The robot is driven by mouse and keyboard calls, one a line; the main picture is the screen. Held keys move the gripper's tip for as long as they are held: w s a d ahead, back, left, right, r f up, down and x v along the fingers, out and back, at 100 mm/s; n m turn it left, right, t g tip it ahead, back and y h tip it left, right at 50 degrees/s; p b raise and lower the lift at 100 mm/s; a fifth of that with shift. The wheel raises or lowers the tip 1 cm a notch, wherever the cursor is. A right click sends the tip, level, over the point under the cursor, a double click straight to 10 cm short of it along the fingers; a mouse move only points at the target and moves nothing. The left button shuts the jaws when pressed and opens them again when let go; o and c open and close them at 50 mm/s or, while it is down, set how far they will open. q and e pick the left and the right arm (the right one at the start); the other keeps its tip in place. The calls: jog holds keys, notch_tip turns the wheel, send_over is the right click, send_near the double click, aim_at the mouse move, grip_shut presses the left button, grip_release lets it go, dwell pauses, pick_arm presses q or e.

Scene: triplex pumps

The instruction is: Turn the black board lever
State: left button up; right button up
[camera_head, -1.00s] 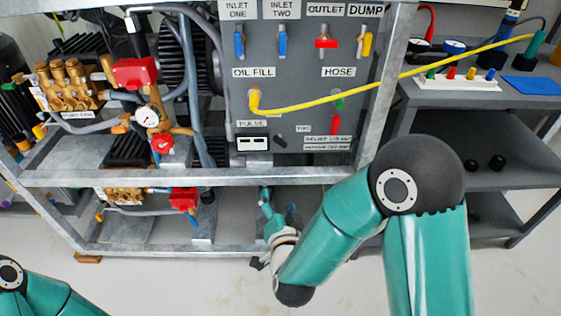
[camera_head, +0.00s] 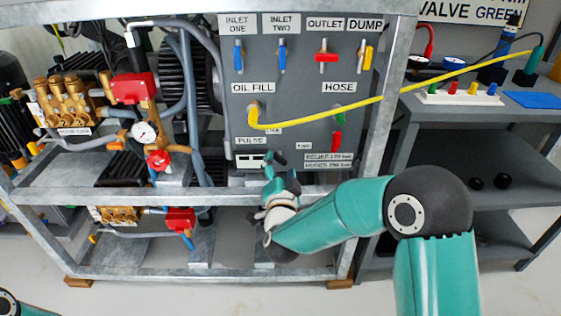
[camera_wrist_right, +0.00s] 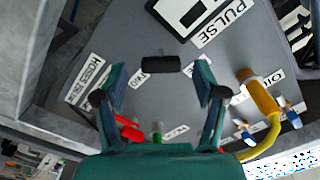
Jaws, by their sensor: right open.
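The fingers are spread apart, one on each side, and no contact shows. My left gripper is out of view.
The grey panel (camera_head: 300,75) carries labelled valves. A yellow hose (camera_head: 350,108) runs from it to the right. The metal frame's crossbar (camera_head: 120,196) passes under the panel. A red and green valve (camera_head: 337,130) sits right of the lever. A pump with red parts (camera_head: 132,88) stands left.

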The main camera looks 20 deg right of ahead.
aim_at(280, 162)
jog(key=shift+x, duration=1.6)
jog(key=c, duration=1)
jog(key=shift+d, duration=0.15)
jog(key=shift+c, duration=0.8)
